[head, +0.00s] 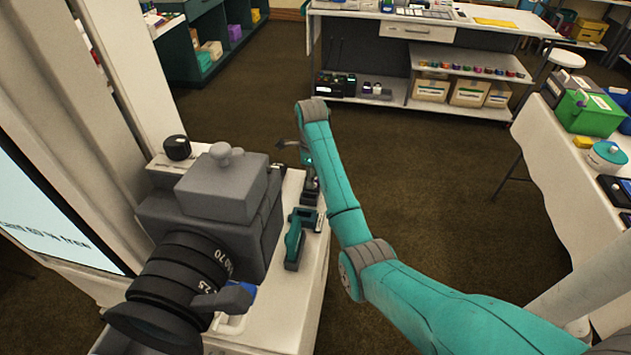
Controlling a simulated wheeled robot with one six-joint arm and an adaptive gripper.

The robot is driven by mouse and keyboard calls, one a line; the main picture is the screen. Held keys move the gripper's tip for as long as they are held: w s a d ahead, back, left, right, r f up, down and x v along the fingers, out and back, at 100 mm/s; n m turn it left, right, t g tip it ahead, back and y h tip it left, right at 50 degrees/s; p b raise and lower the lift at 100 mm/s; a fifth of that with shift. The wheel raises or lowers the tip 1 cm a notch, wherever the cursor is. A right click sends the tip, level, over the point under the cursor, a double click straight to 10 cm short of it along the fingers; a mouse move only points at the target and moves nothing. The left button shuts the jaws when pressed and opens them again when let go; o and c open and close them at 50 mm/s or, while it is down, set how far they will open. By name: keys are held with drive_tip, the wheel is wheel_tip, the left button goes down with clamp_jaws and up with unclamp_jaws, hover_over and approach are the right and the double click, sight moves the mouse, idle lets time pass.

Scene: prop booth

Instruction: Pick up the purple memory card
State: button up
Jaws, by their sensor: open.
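My gripper (297,156) is at the end of the teal arm, beside the far right edge of the white counter (310,268). It is small and partly hidden by my arm; its jaws are open, and I see nothing held in them. I cannot make out a purple memory card for certain. A small purple item (580,99) lies on the green box at the right, but it is too small to identify. A teal tool-like object (294,243) lies on the counter near my gripper.
A big grey camera (222,195) with a black lens (172,282) fills much of the counter. A lit screen (45,215) stands at left. A white table (560,165) is at right. A shelved bench (395,60) with boxes stands at the back. Brown floor between them is clear.

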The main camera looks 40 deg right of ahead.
drive_tip(key=shift+f, duration=0.25)
clamp_jaws()
